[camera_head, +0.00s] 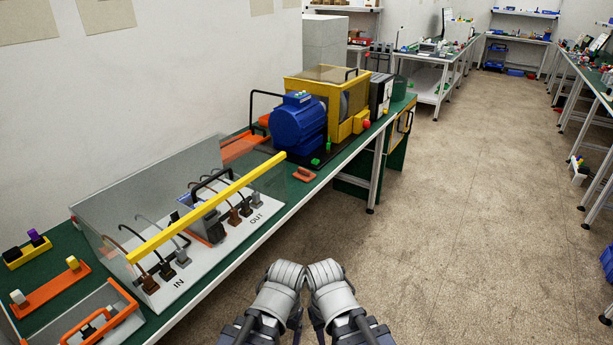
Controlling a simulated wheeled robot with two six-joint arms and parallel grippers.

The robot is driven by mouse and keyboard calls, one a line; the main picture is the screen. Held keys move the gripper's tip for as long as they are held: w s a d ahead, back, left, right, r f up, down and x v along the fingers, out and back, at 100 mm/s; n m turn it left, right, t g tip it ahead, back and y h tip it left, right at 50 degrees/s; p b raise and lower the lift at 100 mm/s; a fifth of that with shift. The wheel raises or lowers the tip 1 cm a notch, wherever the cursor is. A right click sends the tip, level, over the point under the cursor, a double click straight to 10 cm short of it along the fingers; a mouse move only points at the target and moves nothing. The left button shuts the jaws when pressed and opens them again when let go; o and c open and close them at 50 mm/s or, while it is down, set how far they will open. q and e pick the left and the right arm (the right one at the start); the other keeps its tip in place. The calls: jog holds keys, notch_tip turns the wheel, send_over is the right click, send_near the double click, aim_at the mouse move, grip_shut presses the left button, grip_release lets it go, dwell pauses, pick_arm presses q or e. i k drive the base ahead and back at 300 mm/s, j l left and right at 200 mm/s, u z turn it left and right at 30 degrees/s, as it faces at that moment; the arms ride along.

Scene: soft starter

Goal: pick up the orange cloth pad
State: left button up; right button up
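A small orange pad (304,174) lies flat on the green bench top, near its front edge, between the clear-covered panel and the blue motor. It looks like the orange cloth pad, though its material is too small to tell. Nothing touches it from above. My two arms show folded together at the bottom middle, in front of the bench and well short of the pad. I make out no gripper fingers on either arm.
A white panel (213,263) marked IN and OUT sits under a clear cover with a yellow bar (205,208). A blue motor (298,125) and yellow guarded machine (330,92) stand behind the pad. Floor (450,230) right is clear.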

aim_at(305, 175)
jog(key=i+l+z, duration=0.1)
jog(key=i+l, duration=0.15)
jog(key=i, duration=0.2)
jog(key=i+l+z, duration=0.1)
jog(key=i+l, duration=0.15)
jog(key=i, duration=0.2)
jog(key=i+l, duration=0.2)
jog(key=i, duration=0.3)
jog(key=i+l+z, duration=0.15)
jog(key=i, duration=0.3)
jog(key=l, duration=0.1)
